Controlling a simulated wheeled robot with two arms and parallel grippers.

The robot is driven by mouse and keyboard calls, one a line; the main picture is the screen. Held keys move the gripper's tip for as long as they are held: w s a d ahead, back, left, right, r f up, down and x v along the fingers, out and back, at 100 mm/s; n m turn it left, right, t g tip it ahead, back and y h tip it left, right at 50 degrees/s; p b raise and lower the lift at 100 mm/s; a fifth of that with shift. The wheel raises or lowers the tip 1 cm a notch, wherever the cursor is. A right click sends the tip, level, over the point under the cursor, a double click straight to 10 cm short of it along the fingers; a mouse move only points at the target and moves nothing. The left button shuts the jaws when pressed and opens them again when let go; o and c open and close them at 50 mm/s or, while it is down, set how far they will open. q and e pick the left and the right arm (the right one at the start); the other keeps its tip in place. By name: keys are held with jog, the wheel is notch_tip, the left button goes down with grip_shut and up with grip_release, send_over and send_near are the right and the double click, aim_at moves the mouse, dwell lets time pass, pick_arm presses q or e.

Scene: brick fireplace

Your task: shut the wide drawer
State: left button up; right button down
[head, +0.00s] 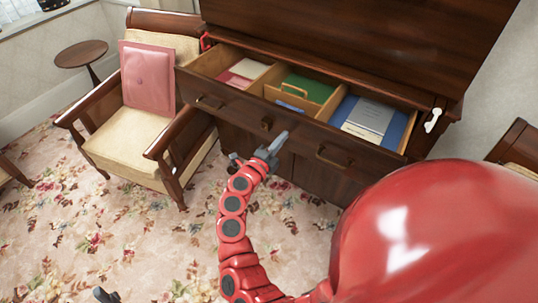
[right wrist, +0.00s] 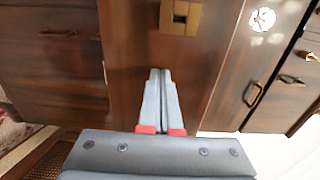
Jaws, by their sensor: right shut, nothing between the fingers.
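The wide drawer (head: 240,103) of the dark wooden cabinet is pulled out. Its compartments hold pink and white papers, a green item and a blue folder with papers. Two handles and a central brass plate show on its front. My right gripper (head: 279,143) is shut and empty, just in front of the drawer front, below the brass plate. In the right wrist view its closed fingers (right wrist: 160,74) point at dark wood under a brass plate (right wrist: 180,17); I cannot tell whether they touch. A grey tip at the head view's bottom left may be my left gripper (head: 105,295); its jaws are unclear.
A wooden armchair (head: 152,150) with a pink cushion (head: 148,78) stands left of the drawer, its arm close to the drawer front. A small round table (head: 81,54) is farther left. Another chair edge (head: 515,145) is at right. Flowered carpet lies open in front.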

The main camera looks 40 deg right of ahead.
aim_at(311, 104)
jog(key=b+x, duration=0.3)
jog(key=x, duration=1.9)
jog(key=shift+w+d, duration=0.25)
jog(key=shift+d, duration=0.25)
jog(key=shift+r, duration=0.3)
jog(key=shift+r, duration=0.15)
